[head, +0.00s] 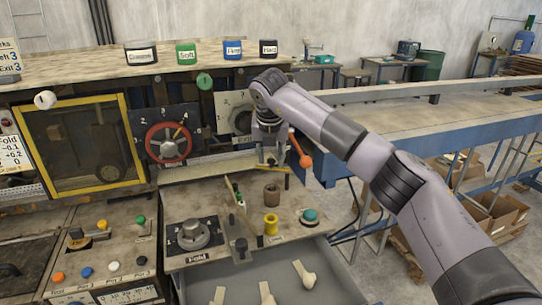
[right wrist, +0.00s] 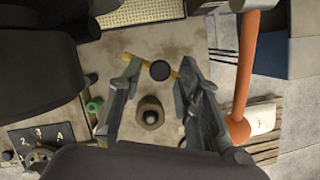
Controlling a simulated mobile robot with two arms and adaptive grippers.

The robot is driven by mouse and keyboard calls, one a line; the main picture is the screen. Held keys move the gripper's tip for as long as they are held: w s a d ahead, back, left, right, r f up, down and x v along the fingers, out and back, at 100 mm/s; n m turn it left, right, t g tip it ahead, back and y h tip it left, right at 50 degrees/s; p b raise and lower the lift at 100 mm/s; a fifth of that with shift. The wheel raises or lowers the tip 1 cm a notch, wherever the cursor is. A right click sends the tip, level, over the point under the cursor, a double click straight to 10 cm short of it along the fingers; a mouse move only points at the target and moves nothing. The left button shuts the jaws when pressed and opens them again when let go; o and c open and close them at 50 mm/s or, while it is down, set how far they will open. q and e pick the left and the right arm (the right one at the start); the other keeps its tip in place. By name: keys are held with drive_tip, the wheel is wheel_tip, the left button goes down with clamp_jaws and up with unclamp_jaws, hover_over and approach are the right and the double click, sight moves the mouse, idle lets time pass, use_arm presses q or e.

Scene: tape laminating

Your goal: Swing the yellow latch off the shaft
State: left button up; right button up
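My right gripper (head: 270,160) points down over the back of the small work table, in front of the machine. In the right wrist view its two fingers (right wrist: 159,68) are spread apart. The yellow latch (right wrist: 138,59) is a thin bar crossing between the fingertips, with a dark round end, apparently the shaft (right wrist: 160,70), at its middle. I cannot tell whether the fingers touch the latch. In the head view a bit of the latch (head: 282,169) shows under the gripper. My left gripper is not in view.
An orange-ended lever (head: 300,150) stands close to the right of my right gripper. A brown cylinder (head: 271,194), a yellow spool (head: 271,223) and a green knob (head: 309,216) stand on the table in front. A red handwheel (head: 168,142) is to the left.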

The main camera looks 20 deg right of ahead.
drive_tip(key=shift+o, duration=0.4)
drive_tip(key=shift+r, duration=0.2)
drive_tip(key=v, duration=0.7)
drive_tip(key=shift+c, duration=0.3)
